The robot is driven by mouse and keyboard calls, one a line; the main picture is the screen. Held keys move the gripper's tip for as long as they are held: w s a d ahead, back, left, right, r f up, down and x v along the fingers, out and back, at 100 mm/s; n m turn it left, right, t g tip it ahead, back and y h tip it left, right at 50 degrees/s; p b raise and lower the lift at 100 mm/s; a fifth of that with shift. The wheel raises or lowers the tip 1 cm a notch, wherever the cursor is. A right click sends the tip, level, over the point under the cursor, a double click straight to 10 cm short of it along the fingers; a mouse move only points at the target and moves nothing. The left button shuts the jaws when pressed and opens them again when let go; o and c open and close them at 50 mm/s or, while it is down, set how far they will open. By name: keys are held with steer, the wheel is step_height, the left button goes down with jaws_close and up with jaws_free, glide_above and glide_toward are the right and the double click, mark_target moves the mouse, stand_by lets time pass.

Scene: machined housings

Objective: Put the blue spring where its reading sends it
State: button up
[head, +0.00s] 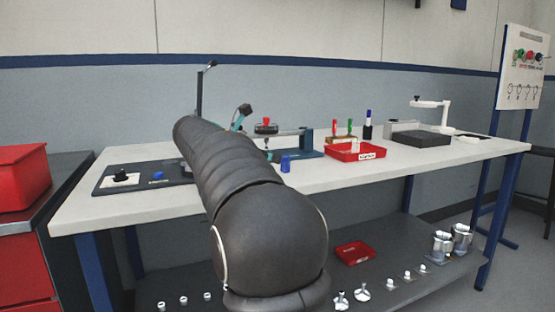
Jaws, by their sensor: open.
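A small blue piece (158,175) lies on the black mat at the left of the bench. A short upright blue cylinder (286,163) stands near the bench's middle, just right of my arm. At this size I cannot tell which of them is the blue spring, and no reading is legible. My gripper (256,132) is mostly hidden behind my arm. Teal and black parts that look like its spread fingers show right of the arm, with nothing visible between them. The upright blue cylinder stands apart, below and right of them.
A device with a red knob (265,126) and blue base stands behind the cylinder. A labelled red tray (356,151) is right of it, before red, green and blue-topped items. A black-based stand (420,138) is farther right. Another red tray (354,253) and metal parts occupy the lower shelf.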

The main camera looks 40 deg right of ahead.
steer(key=shift+v, duration=2.75)
